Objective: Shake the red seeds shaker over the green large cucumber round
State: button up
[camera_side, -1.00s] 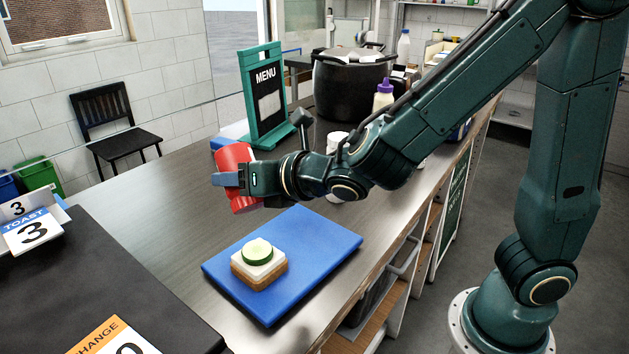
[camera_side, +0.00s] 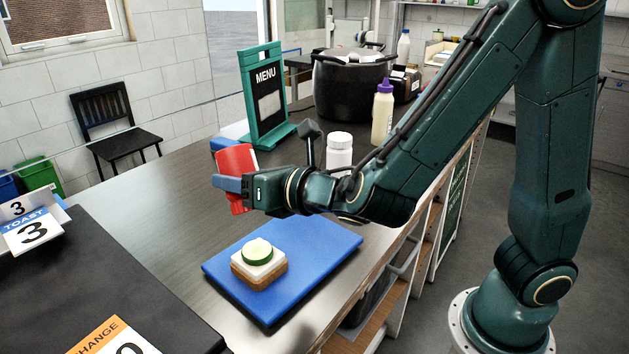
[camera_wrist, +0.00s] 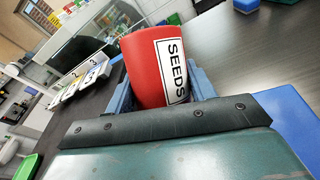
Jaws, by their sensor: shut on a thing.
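The red seeds shaker (camera_side: 238,162) is held in my gripper (camera_side: 232,184), which is shut around it. In the wrist view the shaker (camera_wrist: 150,68) shows its white SEEDS label between the blue fingers. The shaker is tilted in the side view, above the counter behind the blue board. The green large cucumber round (camera_side: 257,249) lies on a white layer on a piece of toast (camera_side: 259,272), with a small pale piece on top. The toast sits on the blue cutting board (camera_side: 325,240). My gripper is above and behind the toast, apart from it.
A white shaker (camera_side: 339,152) and a purple-capped bottle (camera_side: 383,108) stand behind my arm. A green menu stand (camera_side: 266,95) and a black pot (camera_side: 350,92) are farther back. Number cards (camera_side: 28,230) stand at the left.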

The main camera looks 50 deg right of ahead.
jog(key=shift+f, duration=1.75)
jog(key=shift+r, duration=0.15)
jog(key=shift+r, duration=1.65)
jog(key=shift+f, duration=1.8)
jog(key=shift+r, duration=0.1)
jog(key=shift+r, duration=1.7)
jog(key=shift+f, duration=0.1)
